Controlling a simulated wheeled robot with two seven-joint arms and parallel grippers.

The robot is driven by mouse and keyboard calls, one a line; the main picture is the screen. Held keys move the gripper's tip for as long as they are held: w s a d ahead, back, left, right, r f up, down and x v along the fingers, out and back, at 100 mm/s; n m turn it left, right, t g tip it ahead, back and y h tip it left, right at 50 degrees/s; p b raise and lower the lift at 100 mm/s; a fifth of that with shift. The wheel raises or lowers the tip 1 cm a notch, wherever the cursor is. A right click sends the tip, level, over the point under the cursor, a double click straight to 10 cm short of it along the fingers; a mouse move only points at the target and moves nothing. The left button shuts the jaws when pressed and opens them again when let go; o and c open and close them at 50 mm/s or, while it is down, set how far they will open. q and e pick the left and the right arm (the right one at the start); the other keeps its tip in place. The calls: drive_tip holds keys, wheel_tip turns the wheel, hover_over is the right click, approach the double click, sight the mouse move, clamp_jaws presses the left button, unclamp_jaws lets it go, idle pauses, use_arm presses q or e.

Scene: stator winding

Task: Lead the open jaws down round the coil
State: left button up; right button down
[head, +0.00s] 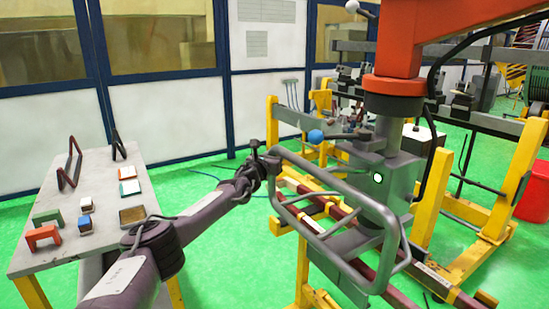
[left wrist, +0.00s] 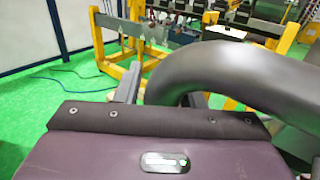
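A grey lifting tool (head: 372,170) hangs under an orange arm, with a round green-white light on its side. Its grey tube handle (head: 322,232) spans the front, and the tube is large in the left wrist view (left wrist: 235,75). My left gripper (head: 266,163) is at the handle's far left corner, with the tube between its fingers, apparently shut on it. The dark red coil (head: 442,284) runs as long bars across a yellow stand, below and behind the handle. The tool's lower grey box (head: 340,258) is at the bars and hides their middle. I cannot make out its jaws. My right gripper is not in view.
A grey table (head: 60,225) at left holds small blocks, orange and green brackets and dark triangular frames. Yellow racks (head: 515,185) with grey beams stand behind and right, near a red bin (head: 535,195). Black cables hang beside the tool. Green floor lies free between table and stand.

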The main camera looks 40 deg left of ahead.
use_arm(q)
drive_tip(key=shift+o, duration=1.4)
drive_tip(key=shift+s, duration=0.15)
drive_tip(key=v, duration=0.7)
drive_tip(key=shift+s+b, duration=0.25)
drive_tip(key=shift+b, duration=0.2)
drive_tip(key=shift+d, duration=0.1)
